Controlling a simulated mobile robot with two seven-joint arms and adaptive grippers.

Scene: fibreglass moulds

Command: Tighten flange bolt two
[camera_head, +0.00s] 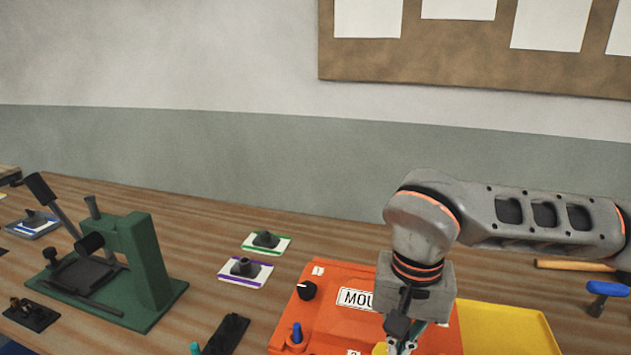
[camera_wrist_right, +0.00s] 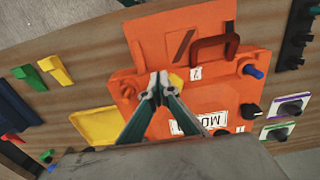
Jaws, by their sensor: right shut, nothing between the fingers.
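The orange mould (camera_head: 330,318) lies on the bench at the lower middle, with a white nameplate (camera_head: 357,298) partly hidden by my arm. On it are a black knob-like bolt (camera_head: 306,290), a blue one (camera_head: 297,335) and a yellow one (camera_head: 380,349). They also show in the right wrist view as black (camera_wrist_right: 254,111), blue (camera_wrist_right: 253,71) and yellow (camera_wrist_right: 176,80). A small number label (camera_wrist_right: 196,73) sits near the yellow one. My right gripper (camera_wrist_right: 158,86) is shut and empty, its tips right beside the yellow one; contact cannot be told. My left gripper is out of view.
A dark red handle (camera_wrist_right: 215,46) rises from the mould's flange. A yellow tray (camera_head: 505,325) lies right of the mould. A green press (camera_head: 145,262) stands at left. Cards with dark parts (camera_head: 245,272) lie between. A blue-handled tool (camera_head: 604,288) is at far right.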

